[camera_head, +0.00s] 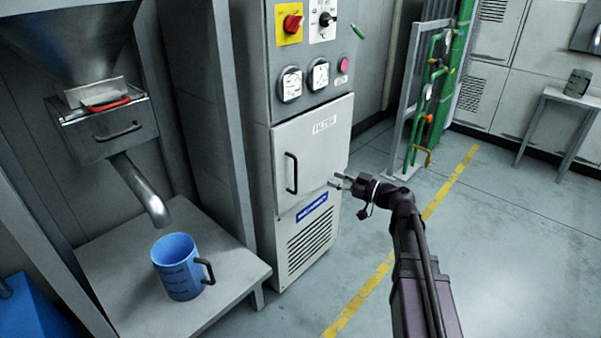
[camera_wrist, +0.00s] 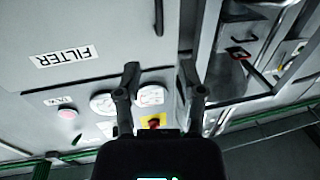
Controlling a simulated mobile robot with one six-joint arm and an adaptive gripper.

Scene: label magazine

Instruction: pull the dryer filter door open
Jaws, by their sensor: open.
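The filter door (camera_head: 325,152) is a light grey panel on the front of the dryer cabinet, and it looks shut. It bears a FILTER label (camera_head: 324,124) and a black upright bar handle (camera_head: 291,173) near its left edge. My gripper (camera_head: 337,182) is open and empty, in front of the door's lower right side, to the right of the handle and apart from it. The wrist view is upside down. It shows my open fingers (camera_wrist: 162,85), the door (camera_wrist: 95,25) with its label (camera_wrist: 63,56), and part of the handle (camera_wrist: 158,17) at the top edge.
Above the door are gauges (camera_head: 291,84), a red switch on a yellow plate (camera_head: 291,23) and a pink button (camera_head: 343,65). A blue jug (camera_head: 177,268) stands on a grey stand at left under a metal spout (camera_head: 142,192). The floor (camera_head: 470,260) at right is clear.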

